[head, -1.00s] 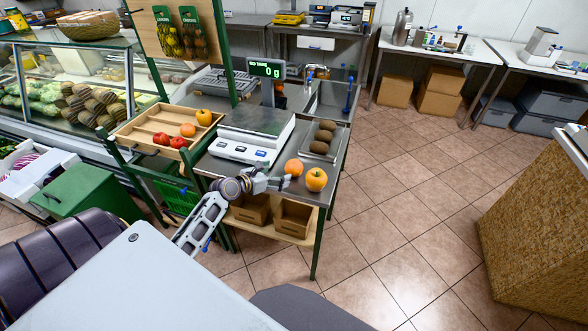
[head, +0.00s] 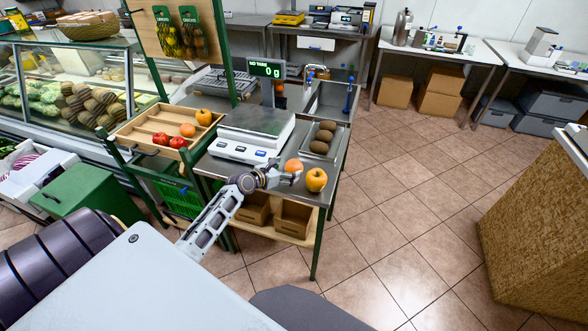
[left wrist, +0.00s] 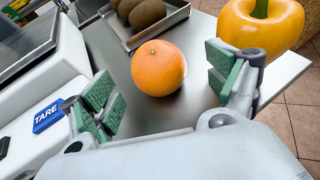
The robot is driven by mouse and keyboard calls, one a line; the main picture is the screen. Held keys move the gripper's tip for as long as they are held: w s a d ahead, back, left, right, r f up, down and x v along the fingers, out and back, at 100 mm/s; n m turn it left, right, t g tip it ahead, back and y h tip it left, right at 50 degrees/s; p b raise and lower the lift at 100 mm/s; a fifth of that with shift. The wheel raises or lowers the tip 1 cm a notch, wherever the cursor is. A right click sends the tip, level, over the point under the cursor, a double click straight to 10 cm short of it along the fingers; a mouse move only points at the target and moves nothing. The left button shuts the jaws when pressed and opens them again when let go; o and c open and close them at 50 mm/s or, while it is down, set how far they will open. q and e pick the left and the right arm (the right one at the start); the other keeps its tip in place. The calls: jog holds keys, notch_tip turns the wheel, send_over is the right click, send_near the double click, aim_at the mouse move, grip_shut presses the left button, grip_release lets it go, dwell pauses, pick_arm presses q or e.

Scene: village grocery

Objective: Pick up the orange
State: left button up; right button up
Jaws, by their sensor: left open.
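An orange (left wrist: 158,68) sits on the steel table top, between and just beyond the spread green-padded fingers of my left gripper (left wrist: 165,95) in the left wrist view. The fingers are apart and do not touch it. In the head view my left gripper (head: 288,177) is at the table's front edge, and the orange (head: 294,165) shows just behind it, partly covered. Another orange (head: 188,130) lies in the wooden crate to the left. My right gripper is not in view.
A yellow-orange pepper (left wrist: 262,20) stands close to the right finger; it also shows in the head view (head: 316,180). A white scale (head: 240,148) stands left of the orange. A metal tray (head: 308,149) of brown kiwis lies behind it.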

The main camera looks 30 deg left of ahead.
aim_at(294, 166)
pick_arm(q)
jog(key=shift+w, duration=0.1)
jog(key=shift+a+x, duration=0.15)
jog(key=shift+x, duration=0.6)
jog(key=shift+a+x, duration=0.1)
jog(key=shift+x, duration=1.7)
jog(key=shift+c, duration=0.2)
jog(key=c, duration=1.1)
jog(key=shift+c, duration=0.2)
